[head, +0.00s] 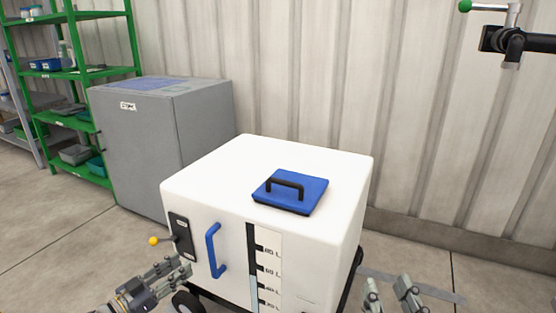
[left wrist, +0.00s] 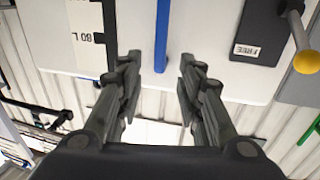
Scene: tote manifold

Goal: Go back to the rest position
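My left gripper (head: 184,268) is in front of the white wheeled tote (head: 210,180), just left of its blue vertical handle (head: 216,262). In the left wrist view the fingers of my left gripper (left wrist: 160,85) are apart, with nothing clasped. The blue handle (left wrist: 162,30) shows beyond and between the fingertips; whether they touch it I cannot tell, but a gap shows on both sides. My right gripper (head: 390,288) is at the bottom right, its two fingers apart and empty, right of the tote.
A blue lid (head: 290,192) with a black grip lies on the tote. A lever with a yellow knob (head: 153,241) sticks out left, above my left gripper. A grey cabinet (head: 150,150) and green shelves (head: 95,120) stand behind left. A green-knobbed valve (head: 465,6) is at top right.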

